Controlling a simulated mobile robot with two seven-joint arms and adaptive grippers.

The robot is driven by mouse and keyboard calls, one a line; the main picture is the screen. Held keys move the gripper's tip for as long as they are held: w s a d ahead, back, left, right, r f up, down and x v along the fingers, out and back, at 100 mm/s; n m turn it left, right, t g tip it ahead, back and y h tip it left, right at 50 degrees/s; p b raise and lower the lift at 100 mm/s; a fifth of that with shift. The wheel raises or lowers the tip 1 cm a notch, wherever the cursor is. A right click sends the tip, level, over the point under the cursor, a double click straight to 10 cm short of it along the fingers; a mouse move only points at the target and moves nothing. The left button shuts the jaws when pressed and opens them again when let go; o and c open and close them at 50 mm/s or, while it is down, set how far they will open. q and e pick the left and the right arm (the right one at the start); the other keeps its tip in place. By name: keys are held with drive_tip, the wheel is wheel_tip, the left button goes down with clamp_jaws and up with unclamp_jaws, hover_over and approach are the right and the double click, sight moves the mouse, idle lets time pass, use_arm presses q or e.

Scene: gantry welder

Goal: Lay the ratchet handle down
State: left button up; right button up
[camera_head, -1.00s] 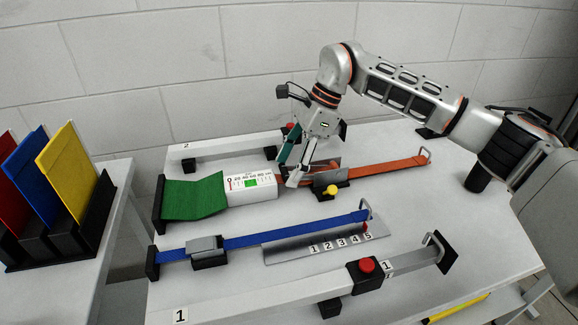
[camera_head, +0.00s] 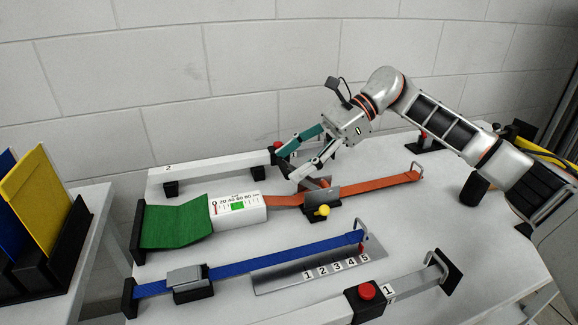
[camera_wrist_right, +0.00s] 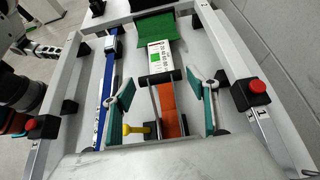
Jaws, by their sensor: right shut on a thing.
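The ratchet (camera_head: 307,204) sits on the orange strap (camera_head: 375,186), with a yellow knob (camera_head: 322,210) at its near side. Its grey metal ratchet handle (camera_head: 327,191) stands up from the strap; its exact tilt is hard to tell. In the wrist view the handle (camera_wrist_right: 153,100) shows as a narrow grey frame around the orange strap. My right gripper (camera_head: 297,163) is above and behind the ratchet, its teal-padded fingers pointing down left. In the wrist view my right gripper's fingers (camera_wrist_right: 165,100) stand on either side of the handle.
A white gauge box (camera_head: 238,207) and green cloth (camera_head: 175,224) are left of the ratchet. A blue strap (camera_head: 285,253) with a buckle and a numbered plate (camera_head: 262,281) lie nearer. Rails with red buttons (camera_head: 367,291) run along front and back. Coloured panels stand left.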

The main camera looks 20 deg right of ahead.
drive_tip(key=shift+r, duration=0.1)
idle(0.3)
drive_tip(key=o, duration=1.6)
drive_tip(key=v, duration=1.2)
drive_tip(key=shift+d, duration=0.1)
